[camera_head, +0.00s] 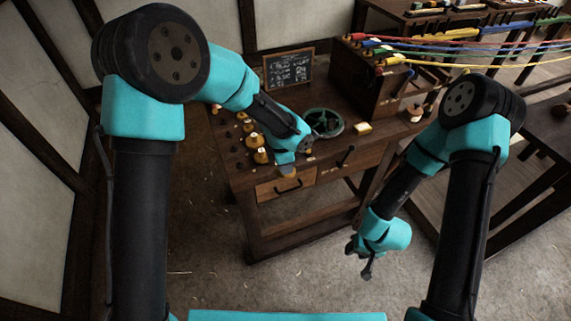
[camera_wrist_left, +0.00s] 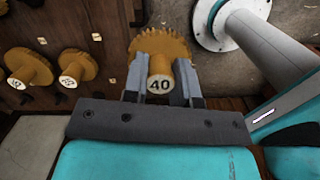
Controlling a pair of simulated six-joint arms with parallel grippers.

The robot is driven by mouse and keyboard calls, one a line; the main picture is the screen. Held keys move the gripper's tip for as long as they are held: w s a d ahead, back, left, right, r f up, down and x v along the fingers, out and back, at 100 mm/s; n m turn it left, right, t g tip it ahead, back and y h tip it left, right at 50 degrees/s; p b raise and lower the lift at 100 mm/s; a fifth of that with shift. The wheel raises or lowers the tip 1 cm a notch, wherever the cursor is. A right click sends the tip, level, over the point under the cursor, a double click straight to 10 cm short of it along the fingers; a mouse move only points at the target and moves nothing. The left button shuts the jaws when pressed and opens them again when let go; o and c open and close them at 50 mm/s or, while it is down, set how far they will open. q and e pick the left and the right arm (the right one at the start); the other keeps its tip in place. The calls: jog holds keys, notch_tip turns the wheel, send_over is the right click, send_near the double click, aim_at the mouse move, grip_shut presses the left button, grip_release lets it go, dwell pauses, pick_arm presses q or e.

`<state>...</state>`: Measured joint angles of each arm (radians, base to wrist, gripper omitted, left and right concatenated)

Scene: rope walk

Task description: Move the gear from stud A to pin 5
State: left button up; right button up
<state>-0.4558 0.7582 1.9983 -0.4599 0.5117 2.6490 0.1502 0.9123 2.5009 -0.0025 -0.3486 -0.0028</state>
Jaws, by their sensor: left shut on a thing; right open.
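My left gripper (camera_wrist_left: 160,75) is shut on the hub of a golden toothed gear (camera_wrist_left: 152,43), whose end face reads 40. I cannot make out which marks are stud A or pin 5. My right gripper (camera_head: 359,260) is open and empty, low in front of the bench.
A green handwheel (camera_head: 323,123) stands just right of my left wrist. A chalkboard (camera_head: 288,69) and a dark wooden box (camera_head: 375,85) stand at the back. Coloured ropes (camera_head: 460,42) run to the right from the box. The floor in front is clear.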

pick_arm(q)
jog(key=shift+r, duration=0.15)
jog(key=shift+r, duration=1.85)
jog(key=w+a+m, duration=0.2)
jog(key=a, duration=0.3)
jog(key=w+a+f+m, duration=0.1)
jog(key=w+a+m, duration=0.1)
jog(key=a, duration=0.4)
jog(key=w+a+m, duration=0.2)
jog(key=w+a, duration=0.1)
jog(key=a, duration=0.2)
jog(key=shift+a+f+g, duration=0.25)
jog(key=shift+a+g, duration=0.05)
jog(key=shift+f, duration=0.3)
jog(key=shift+f, duration=2.75)
jog(key=shift+f, duration=0.55)
